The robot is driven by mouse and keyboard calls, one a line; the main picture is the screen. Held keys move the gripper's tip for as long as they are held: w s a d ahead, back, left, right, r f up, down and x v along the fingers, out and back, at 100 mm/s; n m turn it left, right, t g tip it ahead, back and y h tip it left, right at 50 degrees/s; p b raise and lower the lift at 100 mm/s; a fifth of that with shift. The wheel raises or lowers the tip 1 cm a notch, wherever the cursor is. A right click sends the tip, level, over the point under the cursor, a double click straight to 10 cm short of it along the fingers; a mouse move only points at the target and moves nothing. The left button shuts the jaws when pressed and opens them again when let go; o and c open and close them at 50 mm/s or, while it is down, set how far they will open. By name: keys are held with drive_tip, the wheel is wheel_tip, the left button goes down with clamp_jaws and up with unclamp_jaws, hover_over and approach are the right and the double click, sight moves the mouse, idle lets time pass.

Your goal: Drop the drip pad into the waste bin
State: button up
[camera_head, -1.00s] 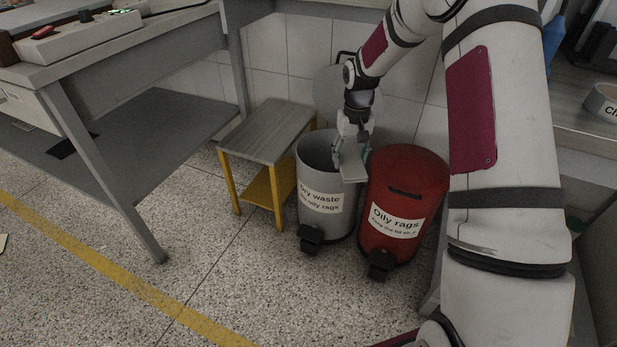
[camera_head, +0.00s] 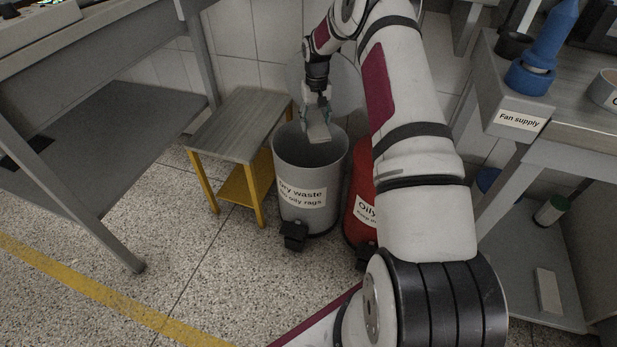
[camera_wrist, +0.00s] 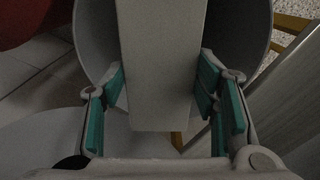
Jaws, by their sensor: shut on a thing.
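The drip pad (camera_head: 319,131) is a flat pale grey slab. My gripper (camera_head: 317,113) is shut on it and holds it over the open mouth of the grey waste bin (camera_head: 301,205), whose label reads "ry waste" and mentions oily rags. In the wrist view the drip pad (camera_wrist: 158,65) sits between the green-padded fingers of my gripper (camera_wrist: 160,95), with the bin's round inner wall (camera_wrist: 235,45) behind it. The bin's floor is hidden in the wrist view.
A red oily-rags bin (camera_head: 361,190) stands right of the grey bin, partly behind my arm. A small yellow-legged table (camera_head: 235,125) stands close on the left. A bench with a fan supply label (camera_head: 518,120) is at the right. Speckled floor is clear in front.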

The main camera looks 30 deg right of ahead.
wheel_tip(320, 180, down, 5)
drive_tip(key=b, duration=0.3)
drive_tip(key=shift+f, duration=0.1)
drive_tip(key=o, duration=1)
drive_tip(key=shift+o, duration=0.2)
drive_tip(key=shift+r, duration=3.75)
